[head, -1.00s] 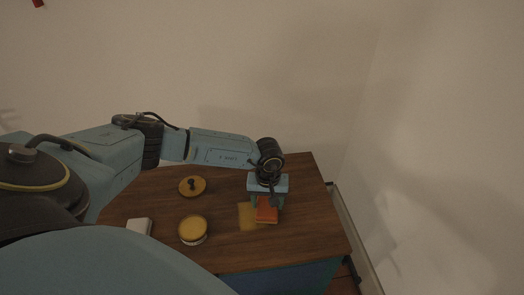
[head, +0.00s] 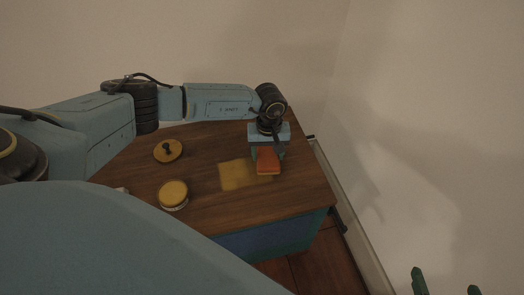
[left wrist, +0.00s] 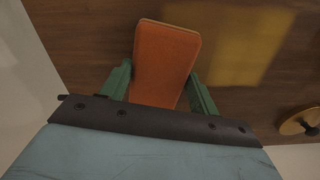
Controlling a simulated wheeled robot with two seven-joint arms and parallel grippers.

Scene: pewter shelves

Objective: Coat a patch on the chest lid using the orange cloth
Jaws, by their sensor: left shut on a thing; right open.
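The chest lid (head: 225,215) is a dark brown wooden top. A yellow coated patch (head: 235,176) lies on it right of centre, and it also shows in the left wrist view (left wrist: 238,42). My left gripper (head: 266,160) points down over the patch's right end, shut on the orange cloth (head: 267,168), a flat pad. The cloth (left wrist: 165,60) sits between the green fingers in the left wrist view, at or just above the lid; contact is hard to tell. My right gripper (head: 446,284) shows only its green fingertips at the lower right, open and empty, away from the chest.
An open round tin of yellow paste (head: 173,193) stands on the lid, left of the patch. A round, knobbed tin cover (head: 168,150) lies behind it. A white item (head: 122,190) is mostly hidden by my body. Walls stand behind and to the right.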

